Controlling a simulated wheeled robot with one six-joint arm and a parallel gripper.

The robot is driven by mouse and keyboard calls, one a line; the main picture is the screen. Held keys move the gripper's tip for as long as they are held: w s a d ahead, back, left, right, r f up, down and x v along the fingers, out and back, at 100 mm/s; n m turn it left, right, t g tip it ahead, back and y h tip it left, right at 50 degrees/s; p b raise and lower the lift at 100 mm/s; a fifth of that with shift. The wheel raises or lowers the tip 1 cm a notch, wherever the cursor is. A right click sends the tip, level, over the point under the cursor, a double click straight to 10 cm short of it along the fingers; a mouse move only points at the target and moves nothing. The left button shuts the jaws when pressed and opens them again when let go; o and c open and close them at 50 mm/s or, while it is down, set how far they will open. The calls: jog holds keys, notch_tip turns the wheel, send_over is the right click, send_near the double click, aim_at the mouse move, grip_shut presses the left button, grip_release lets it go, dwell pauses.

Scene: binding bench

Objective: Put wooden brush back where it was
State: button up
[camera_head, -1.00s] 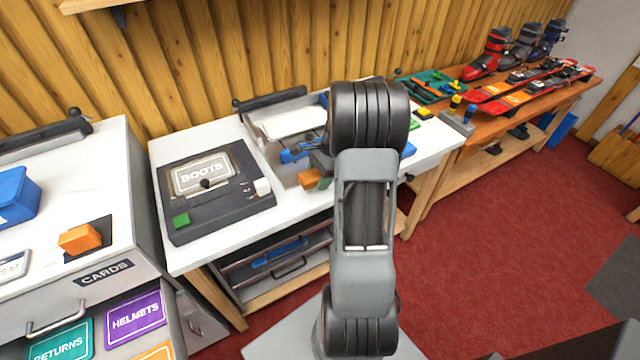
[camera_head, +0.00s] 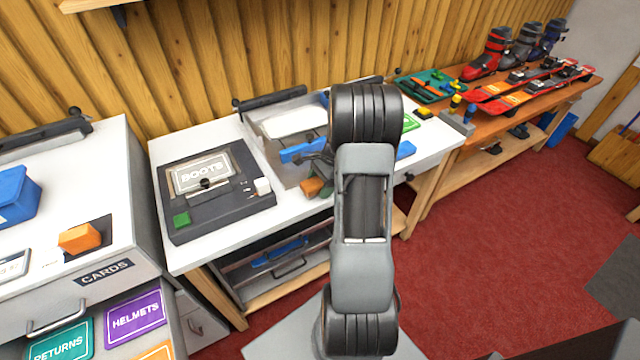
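My arm stands upright in the middle of the view and hides much of the bench behind it. Only a dark part of my gripper (camera_head: 321,161) shows at the arm's left edge, over the white bench; its fingertips are not clear. An orange-brown block (camera_head: 312,187), possibly the wooden brush, is just below it, with a dark green piece beside it. I cannot tell whether the gripper holds it. A blue piece (camera_head: 300,151) lies across the view next to the gripper, in front of a pale tray (camera_head: 262,137).
A dark BOOTS box (camera_head: 235,200) sits left on the white bench (camera_head: 285,222). A cabinet with an orange block (camera_head: 79,238) and a blue box (camera_head: 14,195) is further left. Skis (camera_head: 510,92), boots and a green tool tray (camera_head: 425,86) fill the wooden bench at right.

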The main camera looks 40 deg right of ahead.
aim_at(316, 185)
jog(key=shift+o, duration=1.1)
jog(key=shift+r, duration=0.2)
jog(key=v, duration=1.1)
jog(key=shift+r, duration=0.15)
jog(key=s+a+r+n+h, duration=0.25)
jog(key=a+n, duration=0.25)
jog(key=a, duration=0.3)
jog(key=s+a+r+n+h, duration=0.1)
jog(key=a+r+n, duration=0.3)
jog(key=a, duration=0.3)
jog(key=s+a+n+t+h, duration=0.1)
jog(key=s+a+n+t, duration=0.1)
jog(key=s+a+n, duration=0.6)
jog(key=shift+a+f+n+t, duration=0.4)
jog(key=shift+a+n, duration=0.5)
jog(key=shift+n, duration=0.5)
